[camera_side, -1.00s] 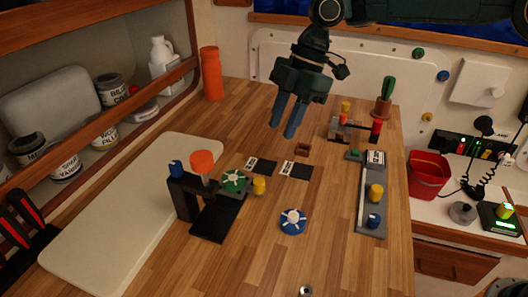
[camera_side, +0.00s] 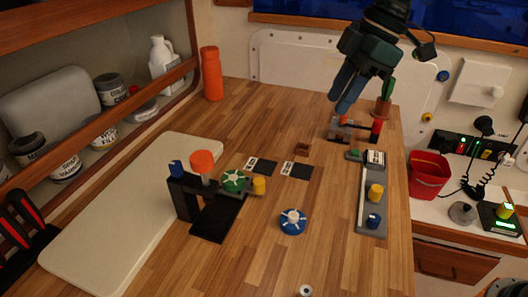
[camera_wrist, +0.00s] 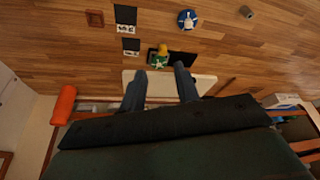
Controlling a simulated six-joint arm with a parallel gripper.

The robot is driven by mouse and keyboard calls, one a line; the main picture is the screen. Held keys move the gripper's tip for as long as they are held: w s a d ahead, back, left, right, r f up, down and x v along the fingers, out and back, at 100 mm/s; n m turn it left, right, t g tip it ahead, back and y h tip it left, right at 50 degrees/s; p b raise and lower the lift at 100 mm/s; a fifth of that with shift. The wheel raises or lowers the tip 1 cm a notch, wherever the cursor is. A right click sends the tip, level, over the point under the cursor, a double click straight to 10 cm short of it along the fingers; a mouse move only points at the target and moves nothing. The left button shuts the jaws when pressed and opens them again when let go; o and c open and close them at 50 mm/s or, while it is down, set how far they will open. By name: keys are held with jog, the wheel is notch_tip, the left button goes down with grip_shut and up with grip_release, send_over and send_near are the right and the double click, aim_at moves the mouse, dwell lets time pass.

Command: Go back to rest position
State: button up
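My gripper (camera_side: 340,104) is in the air at the back right of the wooden table in the side view, pointing down. In that view its blue fingertips overlap the small dark stand (camera_side: 350,130) with a red cylinder; I cannot tell how high above it they are. In the wrist view my gripper (camera_wrist: 159,70) shows two fingers apart with nothing held between them. A green knob (camera_wrist: 158,60) shows beyond the fingertips there, well below.
A black stand (camera_side: 183,197) with an orange top stands left of centre, beside a white board (camera_side: 115,215). A blue knob (camera_side: 292,222) sits front centre. A grey plate (camera_side: 371,215) carries yellow and blue knobs.

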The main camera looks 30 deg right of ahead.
jog(key=s+d+f+m+t+h, duration=0.1)
jog(key=s+d+m+t+h, duration=0.1)
jog(key=s+d+m, duration=0.5)
jog(key=s+d+f+m+t+h, duration=0.1)
jog(key=s+d+m, duration=0.5)
jog(key=s, duration=1)
jog(key=d+f+t, duration=0.1)
jog(key=d, duration=0.2)
jog(key=shift+d+f+m+h, duration=0.25)
jog(key=shift+d+m+h, duration=0.05)
jog(key=shift+m+h, duration=0.1)
